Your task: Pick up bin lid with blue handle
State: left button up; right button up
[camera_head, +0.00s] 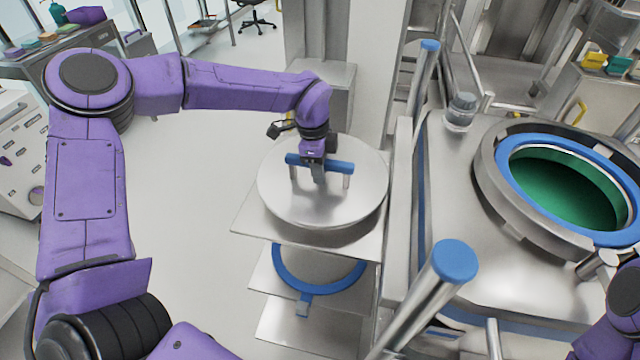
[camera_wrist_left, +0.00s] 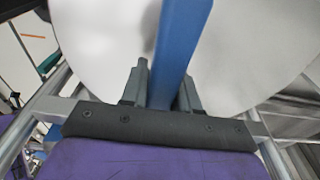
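My left gripper (camera_head: 318,172) reaches down onto the handle's middle. In the left wrist view, the gripper's dark fingers (camera_wrist_left: 162,92) lie close on both sides of the blue handle (camera_wrist_left: 182,40), shut on it. The pale lid (camera_wrist_left: 245,55) fills the background there. My right gripper is not in view; only part of my right arm shows at the lower right edge.
A large metal vessel with a blue-rimmed opening (camera_head: 508,170) and green inside stands at the right. Blue-capped posts (camera_head: 455,258) and a rail separate it from the rack (camera_head: 262,222). A blue ring (camera_head: 285,277) lies on a lower shelf. Floor left of the rack is clear.

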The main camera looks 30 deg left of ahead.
pick_arm(q)
grip_shut()
dwell(1.1)
jog(key=shift+w+r, duration=0.1)
jog(key=shift+r, duration=0.05)
